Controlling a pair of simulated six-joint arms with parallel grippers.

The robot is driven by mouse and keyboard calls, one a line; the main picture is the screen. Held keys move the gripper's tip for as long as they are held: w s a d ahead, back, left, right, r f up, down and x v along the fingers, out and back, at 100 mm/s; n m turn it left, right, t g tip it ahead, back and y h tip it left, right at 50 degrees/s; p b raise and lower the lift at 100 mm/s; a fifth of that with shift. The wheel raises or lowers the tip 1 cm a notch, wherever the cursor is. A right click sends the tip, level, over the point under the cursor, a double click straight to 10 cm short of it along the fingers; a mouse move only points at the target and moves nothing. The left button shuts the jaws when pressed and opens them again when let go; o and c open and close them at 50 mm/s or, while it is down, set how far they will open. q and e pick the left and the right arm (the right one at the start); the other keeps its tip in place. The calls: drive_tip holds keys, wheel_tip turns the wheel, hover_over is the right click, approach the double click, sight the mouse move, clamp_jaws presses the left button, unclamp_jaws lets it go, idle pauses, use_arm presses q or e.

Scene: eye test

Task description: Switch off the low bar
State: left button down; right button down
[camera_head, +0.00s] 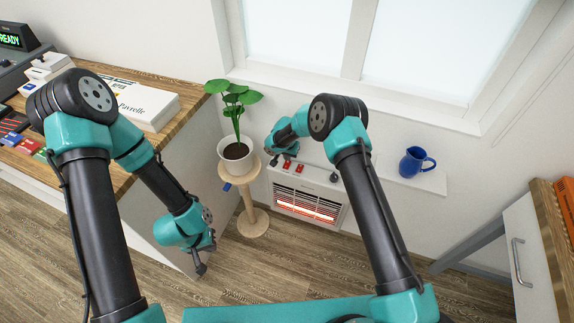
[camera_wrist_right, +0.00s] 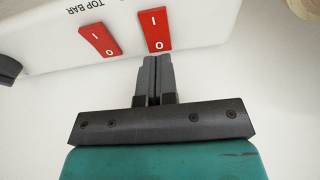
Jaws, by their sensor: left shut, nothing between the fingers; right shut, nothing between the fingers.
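The white heater (camera_head: 266,191) stands by the wall under the window in the head view, with orange bars (camera_head: 308,210) glowing behind its grille. Its top carries red rocker switches. In the right wrist view, one switch (camera_wrist_right: 99,40) sits beside the upside-down words TOP BAR. A second red switch (camera_wrist_right: 154,27) is to its right; no label for it shows. My right gripper (camera_wrist_right: 153,59) is shut and empty, its tips at the O end of this second switch; I cannot tell whether they touch. My left gripper (camera_head: 200,267) is shut and empty, low beside the counter.
A potted plant (camera_head: 236,151) stands on a wooden stand (camera_head: 254,214) just left of the heater. A blue mug (camera_head: 413,162) sits on the ledge to the right. A wooden-topped counter (camera_head: 187,103) is at left, a drawer unit (camera_head: 536,250) at right. Open floor lies between.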

drive_tip(key=shift+f, duration=1.15)
idle(1.3)
drive_tip(key=shift+r, duration=3.5)
drive_tip(key=s+d+f+n+g+y, duration=0.1)
drive_tip(key=s+d+f, duration=0.15)
drive_tip(key=s, duration=0.35)
drive_tip(key=s+d+f+y, duration=0.1)
drive_tip(key=s+d+y, duration=0.15)
drive_tip(key=s, duration=0.45)
drive_tip(key=s+d+f+n+g+y, duration=0.1)
drive_tip(key=s+d, duration=0.3)
drive_tip(key=s, duration=0.2)
drive_tip(key=s+d+r, duration=0.2)
drive_tip(key=s+d, duration=0.2)
drive_tip(key=s, duration=0.6)
drive_tip(key=s+d+r+n+t, duration=0.1)
drive_tip(key=s+d, duration=0.3)
drive_tip(key=s, duration=0.6)
drive_tip(key=shift+s+r, duration=0.35)
drive_tip(key=shift+a, duration=0.1)
